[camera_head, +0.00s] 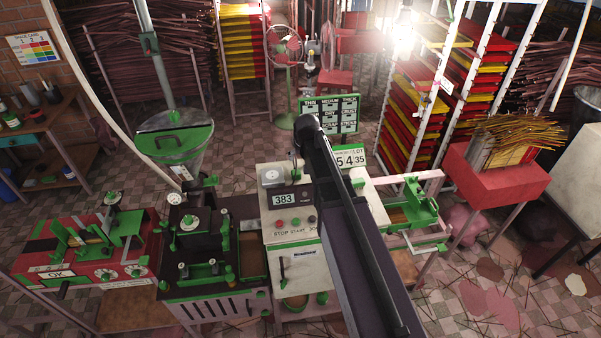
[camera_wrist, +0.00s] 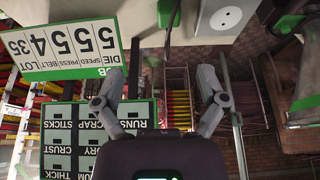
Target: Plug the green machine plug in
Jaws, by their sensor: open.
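A white socket plate with a round outlet (camera_head: 272,176) is on top of the pale control cabinet. It also shows at the top of the wrist view (camera_wrist: 226,18), which appears upside down. A small green piece (camera_head: 296,174) is just right of the socket; a green piece with a dark strip below it also shows in the wrist view (camera_wrist: 167,12). It may be the plug, but I cannot be sure. In the head view my arm hides the gripper.
The cabinet's front (camera_head: 290,222) has a 383 display and buttons. A number board (camera_head: 351,159) stands right of it and a green chart board (camera_head: 345,112) behind. A dark green-trimmed machine (camera_head: 205,270) and hopper (camera_head: 175,140) are left. Racks (camera_head: 425,105) fill the back right.

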